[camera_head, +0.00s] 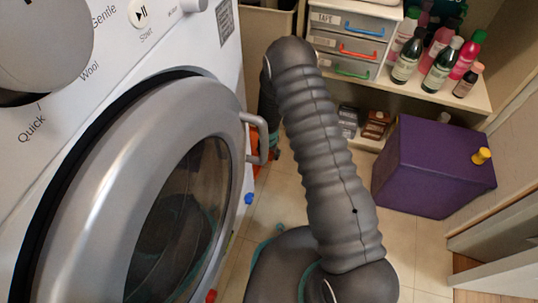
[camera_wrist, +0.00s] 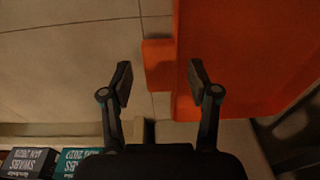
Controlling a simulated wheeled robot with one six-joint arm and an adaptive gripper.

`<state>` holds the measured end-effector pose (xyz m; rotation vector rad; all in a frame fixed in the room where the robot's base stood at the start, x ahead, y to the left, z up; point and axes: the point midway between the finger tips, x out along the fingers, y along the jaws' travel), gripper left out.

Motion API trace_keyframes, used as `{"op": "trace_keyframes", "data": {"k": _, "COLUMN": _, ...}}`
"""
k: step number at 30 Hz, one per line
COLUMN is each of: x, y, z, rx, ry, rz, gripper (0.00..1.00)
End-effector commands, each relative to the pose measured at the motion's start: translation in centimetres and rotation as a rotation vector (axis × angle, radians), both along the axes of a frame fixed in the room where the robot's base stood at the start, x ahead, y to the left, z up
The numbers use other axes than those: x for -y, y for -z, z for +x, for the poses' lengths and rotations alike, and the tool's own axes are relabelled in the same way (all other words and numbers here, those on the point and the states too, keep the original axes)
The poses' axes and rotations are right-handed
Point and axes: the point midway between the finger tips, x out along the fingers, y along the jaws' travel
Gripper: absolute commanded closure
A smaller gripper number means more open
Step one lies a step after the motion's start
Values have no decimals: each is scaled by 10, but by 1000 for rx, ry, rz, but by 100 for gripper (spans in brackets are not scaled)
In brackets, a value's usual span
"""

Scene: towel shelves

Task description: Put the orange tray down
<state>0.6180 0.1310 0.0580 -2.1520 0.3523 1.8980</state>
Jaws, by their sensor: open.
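The orange tray (camera_wrist: 240,60) fills much of the right half of the wrist view, over the tiled floor. A small orange tab (camera_wrist: 157,66) sticks out from its left side. My gripper (camera_wrist: 162,82) is open, with one finger on each side of the tab and a gap visible at the left finger. The right finger overlaps the tray in the picture; I cannot tell whether it touches. In the head view only a sliver of orange (camera_head: 256,160) shows beside the door handle, and my arm hides the rest. I cannot tell the tray's height above the floor.
A washing machine with its round door (camera_head: 130,190) and door handle (camera_head: 258,138) stands close on the left. A purple box (camera_head: 425,165) is on the floor at right. Shelves hold drawers (camera_head: 348,42) and bottles (camera_head: 440,62). A teal box (camera_wrist: 82,162) shows at lower left.

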Motion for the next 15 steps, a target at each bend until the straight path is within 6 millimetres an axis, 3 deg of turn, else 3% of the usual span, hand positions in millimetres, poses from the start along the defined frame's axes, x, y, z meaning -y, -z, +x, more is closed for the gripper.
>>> {"op": "trace_keyframes", "data": {"k": 9, "x": -2, "y": -67, "z": -7, "rx": 4, "ry": 0, "rz": 1, "gripper": 39}}
{"op": "trace_keyframes", "data": {"k": 15, "x": -2, "y": -90, "z": -11, "rx": 1, "ry": 0, "rz": 1, "gripper": 39}}
